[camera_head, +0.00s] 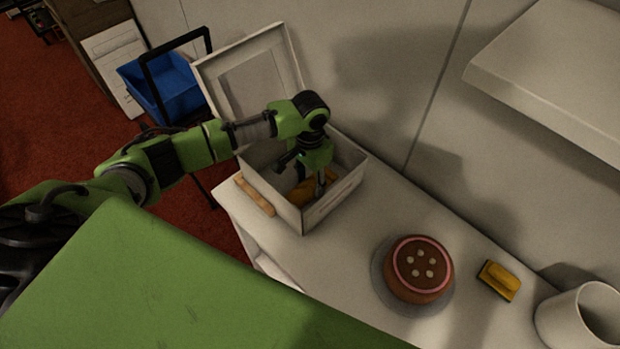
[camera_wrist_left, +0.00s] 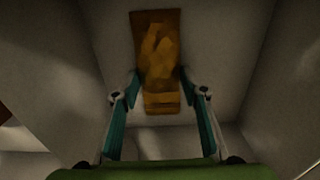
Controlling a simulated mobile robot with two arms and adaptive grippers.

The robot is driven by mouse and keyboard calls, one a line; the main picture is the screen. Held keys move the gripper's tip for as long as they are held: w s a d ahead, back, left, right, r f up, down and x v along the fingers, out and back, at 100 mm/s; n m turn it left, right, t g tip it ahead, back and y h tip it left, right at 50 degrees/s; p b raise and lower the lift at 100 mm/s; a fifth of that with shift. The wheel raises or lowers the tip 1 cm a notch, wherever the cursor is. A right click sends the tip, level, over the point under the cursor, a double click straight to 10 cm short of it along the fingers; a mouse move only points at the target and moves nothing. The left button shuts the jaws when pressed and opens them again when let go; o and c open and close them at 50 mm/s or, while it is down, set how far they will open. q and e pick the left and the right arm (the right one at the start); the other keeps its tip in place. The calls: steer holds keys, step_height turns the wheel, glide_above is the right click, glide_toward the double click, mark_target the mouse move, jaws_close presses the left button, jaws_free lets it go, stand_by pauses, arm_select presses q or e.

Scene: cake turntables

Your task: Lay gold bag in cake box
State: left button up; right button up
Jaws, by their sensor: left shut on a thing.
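The cake box (camera_head: 335,208) is a white open box at the far left end of the counter, with its windowed lid (camera_head: 207,82) standing up at the back. The gold bag (camera_head: 302,193) is inside the box, low down near its floor. In the left wrist view the bag (camera_wrist_left: 158,45) lies ahead, between the box's pale walls. My left gripper (camera_head: 312,184) reaches down into the box and is shut on the near end of the bag; its fingers (camera_wrist_left: 158,82) sit on either side of it. My right gripper is not in view.
A brown cake with a pink ring (camera_head: 420,268) stands on a grey round turntable (camera_head: 382,290). A yellow block (camera_head: 499,280) and a white round vessel (camera_head: 560,322) are to its right. A wooden piece (camera_head: 255,195) lies by the box. A white shelf (camera_head: 550,75) overhangs at right.

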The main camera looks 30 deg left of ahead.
mark_target(310, 183)
arm_select(q)
steer(key=o, duration=1.1)
steer(key=shift+o, duration=0.5)
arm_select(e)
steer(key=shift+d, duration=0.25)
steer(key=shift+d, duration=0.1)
arm_select(q)
step_height(310, 183, up, 13)
steer(key=b, duration=0.1)
steer(key=shift+r, duration=0.15)
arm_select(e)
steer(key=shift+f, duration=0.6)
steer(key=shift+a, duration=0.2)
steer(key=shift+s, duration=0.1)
